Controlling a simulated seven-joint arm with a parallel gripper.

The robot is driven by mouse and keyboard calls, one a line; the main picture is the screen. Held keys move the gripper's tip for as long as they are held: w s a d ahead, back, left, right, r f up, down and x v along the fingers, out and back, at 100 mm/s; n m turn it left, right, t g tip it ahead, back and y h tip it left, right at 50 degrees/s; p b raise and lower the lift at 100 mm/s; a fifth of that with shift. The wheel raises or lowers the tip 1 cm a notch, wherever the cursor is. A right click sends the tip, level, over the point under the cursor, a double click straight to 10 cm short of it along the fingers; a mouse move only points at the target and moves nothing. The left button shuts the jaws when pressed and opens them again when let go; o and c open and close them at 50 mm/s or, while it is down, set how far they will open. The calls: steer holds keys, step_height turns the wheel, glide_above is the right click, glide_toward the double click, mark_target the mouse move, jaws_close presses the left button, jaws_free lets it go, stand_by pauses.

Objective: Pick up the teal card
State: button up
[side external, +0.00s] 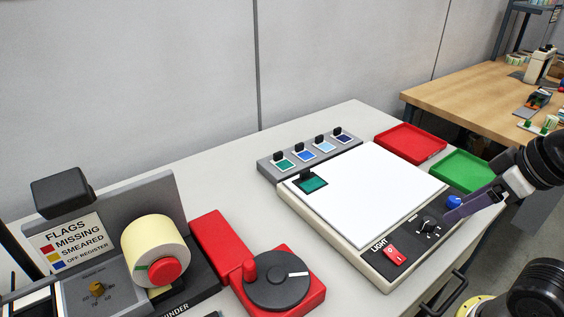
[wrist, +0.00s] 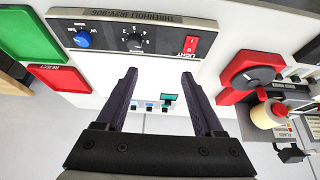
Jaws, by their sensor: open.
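The teal card (side external: 312,184), with a black tab standing at its back edge, lies on the far left corner of the white light panel (side external: 375,190). In the wrist view, the teal card (wrist: 168,98) shows small beyond and between my fingers. My gripper (side external: 452,211) is at the near right side of the light box, by the blue knob, well away from the card. Its two dark purple fingers (wrist: 159,75) are apart with nothing between them.
A grey rack (side external: 265,166) with several coloured tabbed cards stands behind the panel. A red tray (side external: 411,142) and a green tray (side external: 470,170) lie to the right. A red crank unit (side external: 318,292) and label rewinder (side external: 155,250) stand left. The panel is otherwise clear.

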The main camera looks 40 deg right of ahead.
steer(key=w+r+t, duration=0.1)
steer(key=w+r, duration=1.2)
steer(key=w, duration=0.4)
steer(key=g, duration=0.2)
glide_above(279, 153)
steer(key=s, duration=0.3)
step_height(279, 153, down, 20)
steer(key=shift+s+a+r, duration=0.1)
steer(key=shift+s+r, duration=0.05)
steer(key=shift+r, duration=0.05)
steer(key=shift+x, duration=3.25)
steer(key=shift+r, duration=0.1)
steer(key=shift+c, duration=0.2)
